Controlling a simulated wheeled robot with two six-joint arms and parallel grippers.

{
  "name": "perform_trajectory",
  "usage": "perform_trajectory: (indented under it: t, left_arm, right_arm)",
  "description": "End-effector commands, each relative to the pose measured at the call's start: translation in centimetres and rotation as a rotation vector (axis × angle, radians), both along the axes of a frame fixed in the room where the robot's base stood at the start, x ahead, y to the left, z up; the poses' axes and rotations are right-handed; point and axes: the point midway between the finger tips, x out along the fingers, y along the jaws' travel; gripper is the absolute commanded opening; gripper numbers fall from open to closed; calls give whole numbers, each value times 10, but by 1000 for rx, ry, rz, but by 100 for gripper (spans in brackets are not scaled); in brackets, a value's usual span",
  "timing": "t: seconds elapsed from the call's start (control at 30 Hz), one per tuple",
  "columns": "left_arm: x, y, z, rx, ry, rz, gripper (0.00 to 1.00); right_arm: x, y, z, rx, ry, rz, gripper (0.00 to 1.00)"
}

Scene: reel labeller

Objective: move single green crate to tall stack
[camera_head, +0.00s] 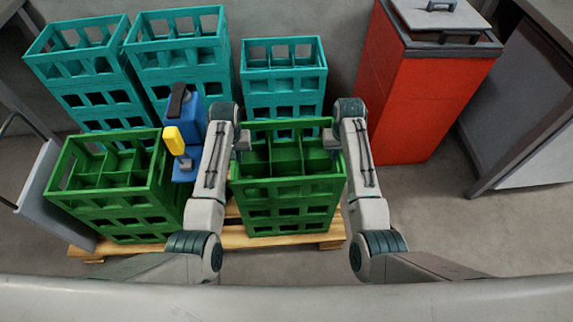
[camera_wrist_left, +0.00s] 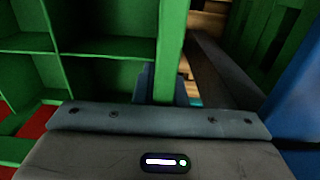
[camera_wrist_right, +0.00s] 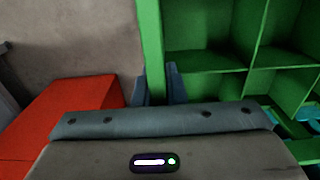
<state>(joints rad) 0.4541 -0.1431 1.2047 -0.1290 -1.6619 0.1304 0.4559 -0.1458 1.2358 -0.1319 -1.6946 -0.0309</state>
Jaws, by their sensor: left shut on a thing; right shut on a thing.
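A green divided crate (camera_head: 290,188) is in the middle of the head view, between my two arms. It is empty and stands over the wooden pallet; whether it is raised or resting on another crate I cannot tell. My left gripper (camera_head: 243,140) is shut on its left wall, which also shows in the left wrist view (camera_wrist_left: 172,50). My right gripper (camera_head: 331,139) is shut on its right wall, also in the right wrist view (camera_wrist_right: 151,45). More green crates (camera_head: 112,205) stand at the left. Teal crates are stacked behind: far left (camera_head: 75,75), middle left (camera_head: 180,55) and behind the held crate (camera_head: 283,75).
A wooden pallet (camera_head: 250,240) lies under the green crates. A blue and yellow device (camera_head: 183,130) stands between the left green crates and my left arm. A red cabinet (camera_head: 405,95) is at the right, with a grey table (camera_head: 525,110) beyond. Floor at front right is clear.

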Motion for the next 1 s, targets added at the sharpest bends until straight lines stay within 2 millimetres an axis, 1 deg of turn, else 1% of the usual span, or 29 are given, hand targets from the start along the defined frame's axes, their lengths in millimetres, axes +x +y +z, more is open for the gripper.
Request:
perform_trajectory:
  t: [0.27, 0.7, 0.83, 1.0]
  left_arm:
    - [1, 0, 10, 0, -2, 0, 0]
    - [1, 0, 46, 0, -2, 0, 0]
    - [1, 0, 51, 0, -2, 0, 0]
    - [1, 0, 51, 0, -2, 0, 0]
  right_arm:
    - [1, 0, 10, 0, -3, 0, 0]
    - [1, 0, 46, 0, -2, 0, 0]
    - [1, 0, 51, 0, -2, 0, 0]
    - [1, 0, 52, 0, -2, 0, 0]
